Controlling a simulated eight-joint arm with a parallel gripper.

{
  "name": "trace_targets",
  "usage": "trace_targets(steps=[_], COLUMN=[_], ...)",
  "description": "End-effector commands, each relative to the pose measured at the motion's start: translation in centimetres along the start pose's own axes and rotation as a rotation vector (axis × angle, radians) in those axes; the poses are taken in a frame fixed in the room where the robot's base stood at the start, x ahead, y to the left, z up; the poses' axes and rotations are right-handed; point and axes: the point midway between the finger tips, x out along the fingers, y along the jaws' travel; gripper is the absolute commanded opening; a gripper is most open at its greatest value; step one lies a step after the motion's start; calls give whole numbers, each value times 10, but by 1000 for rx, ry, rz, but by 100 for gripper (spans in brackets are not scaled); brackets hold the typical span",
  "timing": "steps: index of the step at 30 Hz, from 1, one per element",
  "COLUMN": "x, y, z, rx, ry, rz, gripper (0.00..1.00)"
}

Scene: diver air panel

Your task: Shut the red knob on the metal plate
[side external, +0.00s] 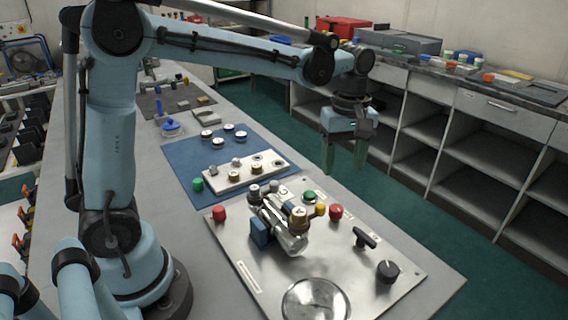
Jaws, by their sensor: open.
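The metal plate (350,268) lies on the bench at the front. Two red knobs show on it: one red knob (219,213) at its left corner and another red knob (336,211) near its back right edge. I cannot tell from this view which way either is turned. My gripper (345,170) hangs with its fingers pointing down, above and behind the right red knob. It is open and empty, apart from the plate and everything on it.
The plate also carries a silver valve assembly (283,232) with a blue block (260,232), a green knob (310,196), a yellow knob (320,209), a black T-handle (365,238), a black dial (387,271) and a round gauge (315,300). A blue mat (190,157) with a white fitting board (220,181) lies behind.

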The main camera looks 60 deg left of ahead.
Motion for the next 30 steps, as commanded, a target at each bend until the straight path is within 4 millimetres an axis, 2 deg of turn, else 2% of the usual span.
trace_targets(steps=[5,21,30], x=[14,97,119], y=[0,0,0], z=[0,0,0], rx=[-4,-2,-2], ry=[-1,0,0], rz=[-2,0,0], gripper=[60,60,60])
